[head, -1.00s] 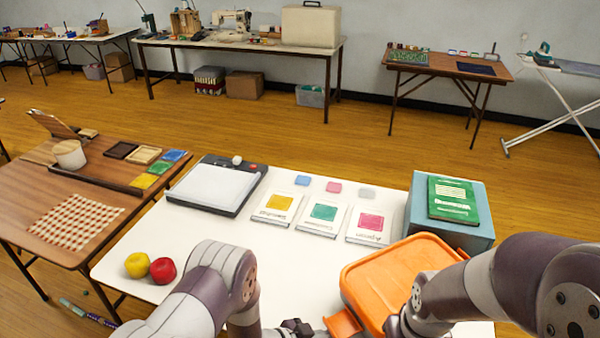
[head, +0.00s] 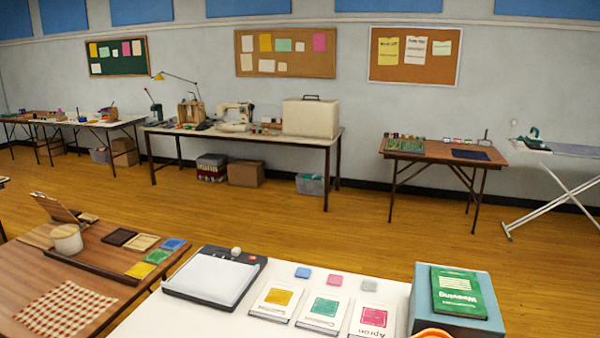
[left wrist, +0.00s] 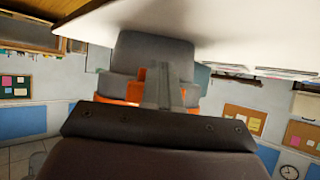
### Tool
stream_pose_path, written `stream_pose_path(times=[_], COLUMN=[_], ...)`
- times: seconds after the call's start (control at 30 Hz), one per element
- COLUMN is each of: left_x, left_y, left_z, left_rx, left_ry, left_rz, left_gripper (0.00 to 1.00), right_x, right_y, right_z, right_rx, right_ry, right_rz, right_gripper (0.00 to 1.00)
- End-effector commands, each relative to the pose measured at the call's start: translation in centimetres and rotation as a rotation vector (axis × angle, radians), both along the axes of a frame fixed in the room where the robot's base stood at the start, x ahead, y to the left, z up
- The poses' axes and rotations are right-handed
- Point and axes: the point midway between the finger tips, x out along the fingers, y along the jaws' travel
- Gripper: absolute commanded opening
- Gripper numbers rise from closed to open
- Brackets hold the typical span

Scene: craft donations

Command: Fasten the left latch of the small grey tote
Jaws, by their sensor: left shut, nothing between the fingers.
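In the left wrist view, which is upside down, the grey tote (left wrist: 150,48) stands on the white table. Orange parts (left wrist: 134,92) show at its lid side, partly behind my fingers. My left gripper (left wrist: 160,70) is shut and empty, its fingers in front of the tote's side. I cannot tell whether they touch it. The left latch is too hidden to tell its position. In the head view only a sliver of the orange lid (head: 432,334) shows at the bottom edge. Neither gripper shows in the head view, and my right gripper is in no view.
On the white table (head: 165,312) are a light pad (head: 213,276), several booklets such as the green-fronted one (head: 323,309), and a blue box (head: 478,323) with a green book (head: 462,292) on it, close by the orange lid. A wooden table (head: 98,258) stands at left.

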Motion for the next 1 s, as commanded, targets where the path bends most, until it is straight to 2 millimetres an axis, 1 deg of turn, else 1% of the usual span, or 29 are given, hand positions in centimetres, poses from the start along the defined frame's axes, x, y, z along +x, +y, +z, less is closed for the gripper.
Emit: stream_pose_path(times=[0.77,0.87,1.0], left_x=[0.2,-0.1,-0.9], left_y=[-0.3,0.3,1.9], left_z=[0.4,0.9,1.8], left_rx=[-0.001,-0.001,0.0], left_ry=[-0.001,0.0,0.002], left_rz=[-0.001,0.001,0.002], left_gripper=[0.0,0.0,0.0], right_x=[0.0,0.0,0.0], right_y=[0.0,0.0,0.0], right_z=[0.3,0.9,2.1], right_rx=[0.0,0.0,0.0], right_ry=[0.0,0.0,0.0], right_rz=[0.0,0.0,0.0], right_gripper=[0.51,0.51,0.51])
